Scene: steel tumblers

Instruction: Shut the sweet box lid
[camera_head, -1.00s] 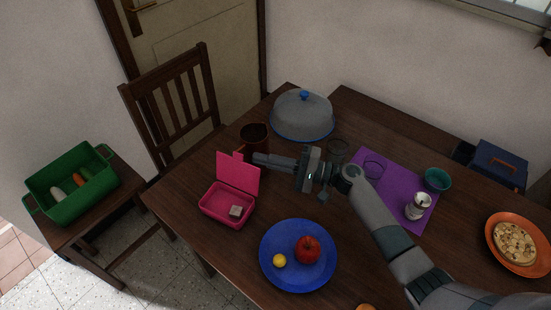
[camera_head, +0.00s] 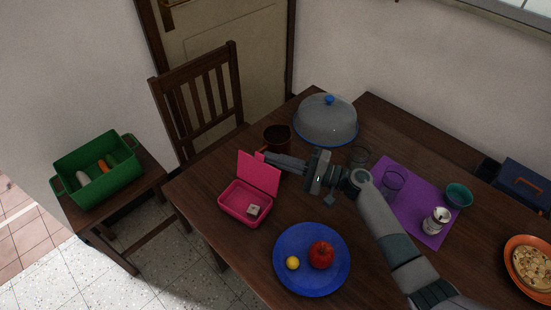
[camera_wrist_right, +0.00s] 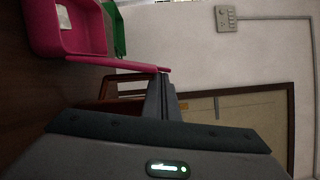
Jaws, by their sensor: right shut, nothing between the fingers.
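The pink sweet box (camera_head: 240,207) sits on the table's left part with its lid (camera_head: 258,173) standing up, open. A small pale sweet lies inside the box. My right gripper (camera_head: 268,157) is shut and empty, with its fingertips at the upper right of the lid, by its top edge. I cannot tell whether they touch. In the right wrist view the box (camera_wrist_right: 72,25) is at upper left, the lid (camera_wrist_right: 118,64) shows edge-on, and the shut fingers (camera_wrist_right: 162,84) are close beside the lid. My left gripper is not in view.
A brown mug (camera_head: 277,139) stands just behind the gripper, near a grey dome with blue rim (camera_head: 326,122). A purple mat (camera_head: 408,214) with cups lies right.

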